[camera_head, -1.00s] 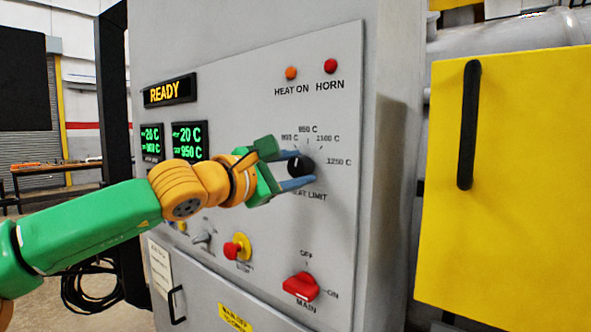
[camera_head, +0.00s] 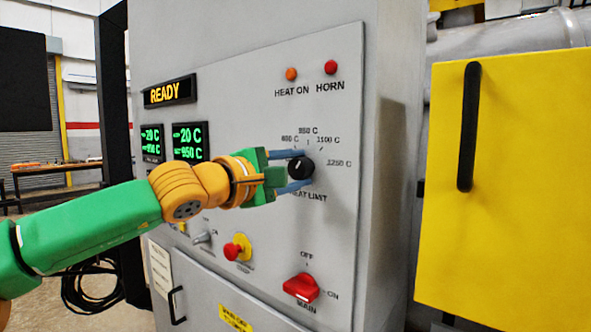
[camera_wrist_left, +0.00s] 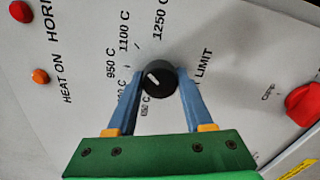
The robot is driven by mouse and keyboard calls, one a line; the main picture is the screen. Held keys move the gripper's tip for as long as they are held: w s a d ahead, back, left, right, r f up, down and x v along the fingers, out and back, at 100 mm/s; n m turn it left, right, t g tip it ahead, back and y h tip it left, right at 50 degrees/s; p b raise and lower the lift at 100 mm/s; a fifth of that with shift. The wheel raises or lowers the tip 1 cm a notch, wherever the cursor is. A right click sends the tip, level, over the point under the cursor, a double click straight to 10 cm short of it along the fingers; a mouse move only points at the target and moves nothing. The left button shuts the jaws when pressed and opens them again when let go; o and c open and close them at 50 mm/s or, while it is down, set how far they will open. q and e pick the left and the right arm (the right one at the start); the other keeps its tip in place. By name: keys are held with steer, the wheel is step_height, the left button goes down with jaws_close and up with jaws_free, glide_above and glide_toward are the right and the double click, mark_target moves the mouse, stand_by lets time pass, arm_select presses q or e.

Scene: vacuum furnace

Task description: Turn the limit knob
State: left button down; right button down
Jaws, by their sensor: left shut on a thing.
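The black round heat limit knob (camera_head: 301,167) is on the grey control panel, with temperature labels around it. It also shows in the left wrist view (camera_wrist_left: 162,84), where its white mark points up and left, roughly toward the 950 C and 1100 C labels. My left gripper (camera_head: 304,168) reaches in from the left, with its blue fingers on opposite sides of the knob, shut on it. In the left wrist view the fingers (camera_wrist_left: 159,73) flank the knob. My right gripper is not in view.
A red main switch (camera_head: 301,288) and a red-and-yellow push button (camera_head: 237,247) are lower on the panel. Orange (camera_head: 291,74) and red (camera_head: 331,67) lamps are above the knob. A yellow door (camera_head: 510,190) with a black handle stands at the right.

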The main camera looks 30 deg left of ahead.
arm_select(q)
steer(key=shift+c, duration=1.4)
jaws_free()
steer(key=s+b, duration=0.2)
steer(key=s, duration=0.5)
steer(key=shift+a, duration=0.25)
